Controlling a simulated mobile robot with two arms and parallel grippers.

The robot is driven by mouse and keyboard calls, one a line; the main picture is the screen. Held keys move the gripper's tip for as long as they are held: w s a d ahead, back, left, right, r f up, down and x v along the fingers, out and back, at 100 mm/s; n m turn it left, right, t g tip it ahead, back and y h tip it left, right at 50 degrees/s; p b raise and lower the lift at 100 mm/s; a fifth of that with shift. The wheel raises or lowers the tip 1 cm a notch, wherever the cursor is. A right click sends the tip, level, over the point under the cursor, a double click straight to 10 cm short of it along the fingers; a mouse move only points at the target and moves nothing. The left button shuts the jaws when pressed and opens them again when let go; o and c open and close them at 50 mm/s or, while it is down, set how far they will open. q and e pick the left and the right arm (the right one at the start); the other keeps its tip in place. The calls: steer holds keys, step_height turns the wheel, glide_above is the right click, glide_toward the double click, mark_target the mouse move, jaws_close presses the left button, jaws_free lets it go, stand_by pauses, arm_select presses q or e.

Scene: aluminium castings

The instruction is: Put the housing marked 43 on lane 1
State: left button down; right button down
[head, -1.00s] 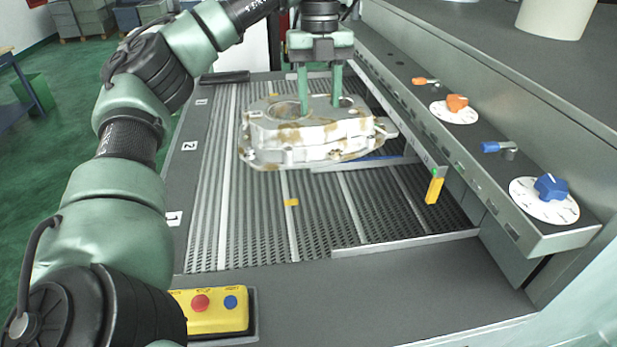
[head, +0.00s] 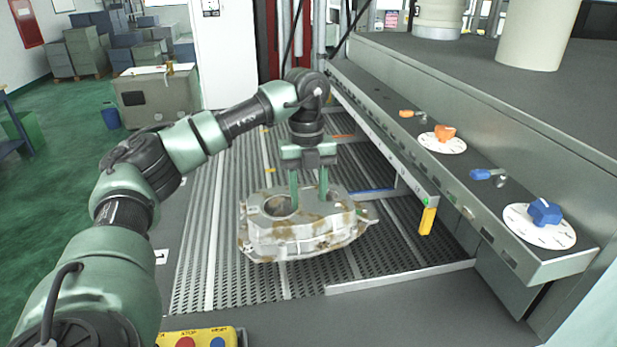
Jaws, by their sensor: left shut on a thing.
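A grey-white cast housing with brown stains (head: 300,236) hangs from my left gripper (head: 309,203) over the ribbed dark bed (head: 205,285). The gripper's two green fingers point straight down and hold the housing at its top, near a round bore. The housing looks level and seems clear of the bed, though the exact gap is hard to tell. No number 43 can be read on it. My right gripper is not in view.
A sloping grey panel with an orange knob (head: 445,133) and a blue knob (head: 545,212) runs along the right. A yellow tag (head: 427,221) hangs at the rail's end. A yellow button box (head: 205,338) is at the front. Bare bed shows left of and before the housing.

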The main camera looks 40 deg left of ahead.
arm_select(q)
steer(key=shift+f, duration=0.4)
steer(key=shift+f+p, duration=0.55)
steer(key=shift+f, duration=1.3)
steer(key=c, duration=0.8)
jaws_free()
steer(key=shift+f, duration=0.1)
steer(key=shift+o, duration=0.2)
